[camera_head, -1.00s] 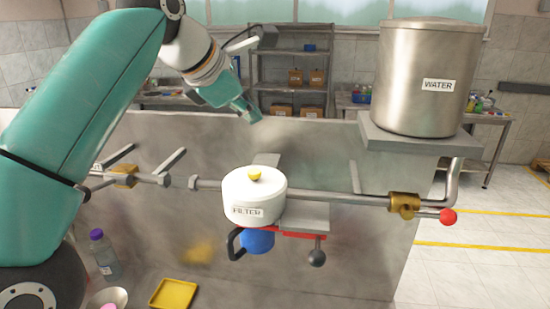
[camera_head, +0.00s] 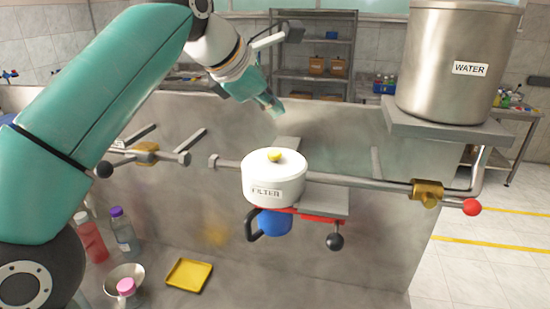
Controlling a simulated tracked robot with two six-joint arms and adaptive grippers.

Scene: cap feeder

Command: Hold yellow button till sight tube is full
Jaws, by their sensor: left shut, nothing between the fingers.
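The yellow button (camera_head: 274,156) sits on top of the white round housing labelled FILTER (camera_head: 270,180), in the middle of the head view. My left gripper (camera_head: 275,108) is shut and empty. It points down and right, above the button and apart from it. A blue cup-like part (camera_head: 274,222) shows under the filter. I cannot make out a sight tube in this view. My right gripper is not in view.
A steel tank labelled WATER (camera_head: 455,65) stands on a shelf at the right. A pipe with a brass valve (camera_head: 426,193) and red knob (camera_head: 472,207) runs to the filter. A yellow tray (camera_head: 189,275), bottles (camera_head: 123,232) and a bowl (camera_head: 118,274) are at lower left.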

